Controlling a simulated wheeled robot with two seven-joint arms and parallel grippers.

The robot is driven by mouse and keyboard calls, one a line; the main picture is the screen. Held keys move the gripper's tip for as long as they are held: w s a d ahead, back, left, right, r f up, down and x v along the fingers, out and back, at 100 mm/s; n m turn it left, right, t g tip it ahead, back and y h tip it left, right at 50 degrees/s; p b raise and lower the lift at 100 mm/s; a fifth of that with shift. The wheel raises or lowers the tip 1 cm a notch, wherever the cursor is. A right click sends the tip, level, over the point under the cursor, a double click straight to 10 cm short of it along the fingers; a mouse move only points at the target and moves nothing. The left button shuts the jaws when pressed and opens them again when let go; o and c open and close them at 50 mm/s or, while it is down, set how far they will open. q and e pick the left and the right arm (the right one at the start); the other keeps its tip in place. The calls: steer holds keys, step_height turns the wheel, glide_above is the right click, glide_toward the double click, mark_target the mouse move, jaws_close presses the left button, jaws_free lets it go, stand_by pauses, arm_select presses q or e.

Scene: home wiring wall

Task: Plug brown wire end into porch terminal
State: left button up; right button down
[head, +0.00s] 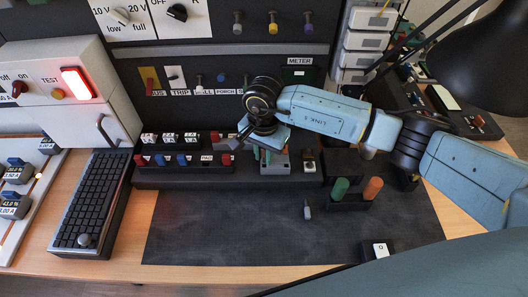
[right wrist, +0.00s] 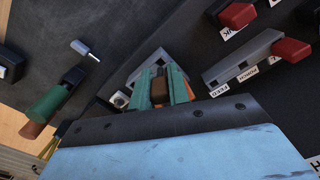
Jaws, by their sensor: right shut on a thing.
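My right gripper (head: 266,152) is low over the dark bench unit, beside a small grey block (head: 280,168). In the right wrist view its green-faced fingers (right wrist: 160,90) are shut on a brown piece, the brown wire end (right wrist: 158,92). Part of a grey block (right wrist: 150,66) shows behind it. The porch terminal (right wrist: 245,64) is a grey block with a red lever and PORCH and FEED labels, to the right of the held piece and apart from it. I cannot see the wire's run. My left gripper is not in view.
A row of red and blue levers (head: 183,159) lies left of the gripper. Green (head: 340,187) and orange (head: 373,187) handles stand in a black holder to the right. A small grey piece (head: 308,210) lies on the dark mat (head: 225,225), whose left part is clear.

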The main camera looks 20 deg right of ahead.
steer(key=shift+f, duration=0.25)
steer(key=shift+b, duration=0.75)
stand_by(1.7)
steer(key=shift+f+b, duration=0.95)
steer(key=shift+b, duration=0.05)
steer(key=c, duration=1.3)
jaws_free()
steer(key=shift+o, duration=0.2)
